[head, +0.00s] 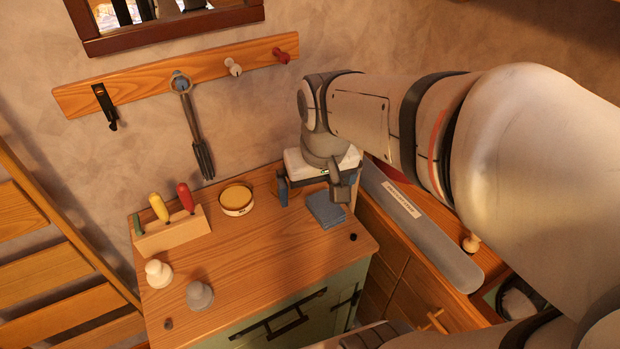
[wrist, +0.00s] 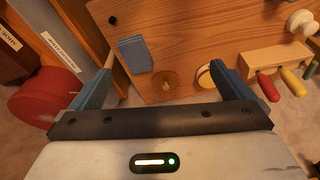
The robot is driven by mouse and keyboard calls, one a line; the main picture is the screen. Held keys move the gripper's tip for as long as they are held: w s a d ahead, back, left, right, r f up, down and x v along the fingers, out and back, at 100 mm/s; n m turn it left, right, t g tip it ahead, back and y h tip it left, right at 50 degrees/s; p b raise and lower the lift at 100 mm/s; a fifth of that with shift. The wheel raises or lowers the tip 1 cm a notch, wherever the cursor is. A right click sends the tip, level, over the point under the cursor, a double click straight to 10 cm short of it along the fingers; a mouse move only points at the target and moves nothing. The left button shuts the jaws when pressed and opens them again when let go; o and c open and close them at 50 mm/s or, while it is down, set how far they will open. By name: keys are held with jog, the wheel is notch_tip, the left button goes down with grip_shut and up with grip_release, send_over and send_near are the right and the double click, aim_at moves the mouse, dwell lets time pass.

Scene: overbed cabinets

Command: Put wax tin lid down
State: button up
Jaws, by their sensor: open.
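My gripper (head: 312,190) is above the back right of the wooden cabinet top, pointing down with its blue fingers wide apart and nothing held. The open wax tin (head: 237,199), round with yellow wax, stands left of the gripper. It also shows in the wrist view (wrist: 205,76), beside the right finger.
A blue folded pad (head: 325,210) lies just in front of the gripper. A peg rail (head: 220,69) with hanging tools runs along the wall. The front middle top is clear.

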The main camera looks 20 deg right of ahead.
jog(key=s, duration=0.2)
jog(key=s+f, duration=0.1)
jog(key=s, duration=0.2)
